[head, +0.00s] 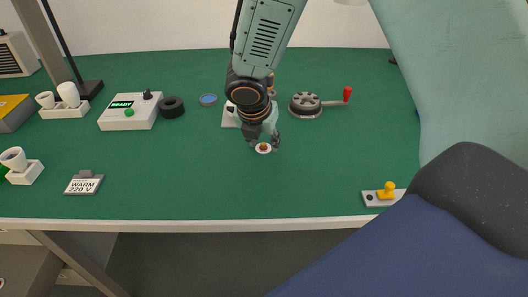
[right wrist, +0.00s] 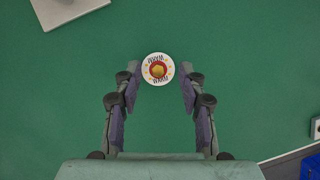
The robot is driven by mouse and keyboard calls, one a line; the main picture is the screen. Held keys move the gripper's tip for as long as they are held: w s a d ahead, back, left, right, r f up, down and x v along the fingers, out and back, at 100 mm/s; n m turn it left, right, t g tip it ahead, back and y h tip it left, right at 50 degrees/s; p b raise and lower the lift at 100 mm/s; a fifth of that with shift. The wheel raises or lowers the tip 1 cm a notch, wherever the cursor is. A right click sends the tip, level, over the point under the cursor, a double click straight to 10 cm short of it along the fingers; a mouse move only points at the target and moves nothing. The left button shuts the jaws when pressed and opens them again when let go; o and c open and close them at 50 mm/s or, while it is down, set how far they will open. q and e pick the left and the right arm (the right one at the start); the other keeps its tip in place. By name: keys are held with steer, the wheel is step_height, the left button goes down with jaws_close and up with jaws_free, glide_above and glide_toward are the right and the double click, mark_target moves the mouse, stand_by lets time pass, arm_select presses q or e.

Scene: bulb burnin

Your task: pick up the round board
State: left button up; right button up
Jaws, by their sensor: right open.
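The round board is a small white disc with printed lettering and a red and yellow centre. It lies on the green mat, below my right gripper in the head view (head: 263,148). In the right wrist view the round board (right wrist: 148,75) sits between the two fingertips, with a gap on each side. My right gripper (head: 264,139) points down over it, open and empty; its spread fingers also show in the right wrist view (right wrist: 160,80). My left gripper is not in view.
A white box (head: 228,119) is partly hidden behind my right gripper. A round dark device with a red-handled crank (head: 305,104) stands to the right. A black ring (head: 171,107) and a READY box (head: 130,113) stand left. The mat around the board is clear.

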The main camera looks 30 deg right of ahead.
steer(key=shift+w+d+f, duration=0.1)
steer(key=shift+f, duration=0.15)
steer(key=shift+r, duration=0.1)
steer(key=shift+a, duration=0.2)
steer(key=shift+c, duration=0.3)
steer(key=shift+d, duration=0.15)
steer(key=c, duration=0.5)
steer(key=shift+c, duration=1.2)
step_height(320, 180, up, 10)
steer(key=p, duration=0.5)
step_height(320, 180, up, 4)
steer(key=r+p, duration=0.1)
steer(key=p, duration=0.5)
glide_above(263, 150)
steer(key=shift+f, duration=0.25)
